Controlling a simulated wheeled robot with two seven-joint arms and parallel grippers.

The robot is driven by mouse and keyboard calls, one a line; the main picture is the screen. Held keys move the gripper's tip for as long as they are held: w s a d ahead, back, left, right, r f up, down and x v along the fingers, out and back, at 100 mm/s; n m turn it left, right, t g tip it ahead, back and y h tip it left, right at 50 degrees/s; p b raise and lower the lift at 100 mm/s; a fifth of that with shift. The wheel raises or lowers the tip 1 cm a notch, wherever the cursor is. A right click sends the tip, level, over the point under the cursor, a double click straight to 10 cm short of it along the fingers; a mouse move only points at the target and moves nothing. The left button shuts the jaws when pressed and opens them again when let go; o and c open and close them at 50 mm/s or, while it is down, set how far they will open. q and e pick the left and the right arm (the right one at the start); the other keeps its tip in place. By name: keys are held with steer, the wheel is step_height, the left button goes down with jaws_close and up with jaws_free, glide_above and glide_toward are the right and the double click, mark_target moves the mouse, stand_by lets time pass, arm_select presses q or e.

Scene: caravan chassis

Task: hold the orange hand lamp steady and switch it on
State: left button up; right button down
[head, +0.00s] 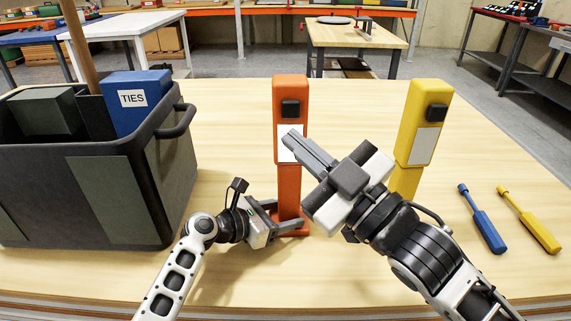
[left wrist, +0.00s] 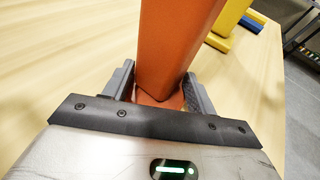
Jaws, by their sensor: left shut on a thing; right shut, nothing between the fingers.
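The orange hand lamp (head: 289,100) stands upright on the table, with a black square button (head: 290,108) and a pale panel on its front. My left gripper (head: 282,212) is shut around the lamp's lower body, just above its base. The left wrist view shows its fingers on either side of the orange lamp body (left wrist: 172,50). My right gripper (head: 290,140) is shut and empty. In the head view its fingertips overlap the pale panel, below the button. I cannot tell whether they touch the lamp. No light shows on the visible front.
A yellow hand lamp (head: 424,125) stands to the right, partly behind my right gripper. Blue (head: 482,218) and yellow (head: 529,219) screwdriver-like tools lie farther right. A dark tote (head: 150,185) with a blue TIES box (head: 136,100) stands at left. The table (head: 225,110) is clear behind the tote and lamp.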

arm_select(q)
steer(key=shift+s+f, duration=0.15)
steer(key=shift+f, duration=0.35)
steer(key=o, duration=0.8)
steer(key=shift+o, duration=0.2)
steer(key=v, duration=0.8)
steer(key=r+v, duration=0.1)
steer(key=v, duration=0.3)
